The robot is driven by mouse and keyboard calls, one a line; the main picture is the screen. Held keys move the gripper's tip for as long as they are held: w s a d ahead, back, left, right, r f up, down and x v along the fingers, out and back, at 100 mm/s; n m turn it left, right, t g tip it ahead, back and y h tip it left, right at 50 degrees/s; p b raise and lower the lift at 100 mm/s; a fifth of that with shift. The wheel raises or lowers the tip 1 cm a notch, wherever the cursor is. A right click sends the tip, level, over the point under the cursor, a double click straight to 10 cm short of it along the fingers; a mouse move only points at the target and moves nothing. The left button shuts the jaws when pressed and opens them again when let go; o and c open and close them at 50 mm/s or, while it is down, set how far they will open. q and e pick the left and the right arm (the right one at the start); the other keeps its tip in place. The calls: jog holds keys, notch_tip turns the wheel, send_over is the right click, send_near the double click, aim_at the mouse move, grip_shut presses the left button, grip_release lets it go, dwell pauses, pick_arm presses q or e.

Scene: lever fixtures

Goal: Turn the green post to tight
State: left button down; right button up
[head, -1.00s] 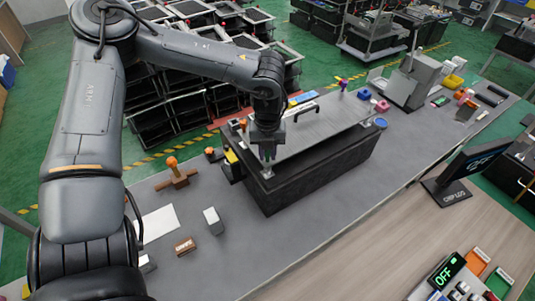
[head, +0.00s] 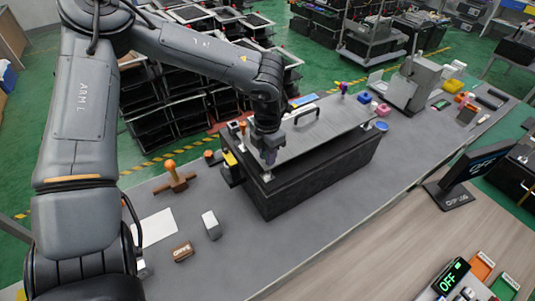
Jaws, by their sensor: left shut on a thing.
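My left gripper (head: 269,157) points down at the near left corner of a black box (head: 318,170) with a grey metal lid (head: 325,125). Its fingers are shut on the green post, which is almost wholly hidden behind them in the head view. The post's angle cannot be read from here. A small bright metal piece (head: 267,177) sits on the box's corner just below the fingers. My right gripper is not in view.
A wooden stand with an orange knob (head: 170,165), a white block (head: 211,224) and a brown labelled block (head: 182,252) stand left of the box. A dark handle (head: 306,113) rises from the lid.

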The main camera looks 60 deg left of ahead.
pick_arm(q)
jog(key=shift+m, duration=0.7)
jog(key=c, duration=0.9)
grip_release()
jog(key=shift+c, duration=0.2)
jog(key=shift+r, duration=0.1)
notch_tip(320, 180, up, 11)
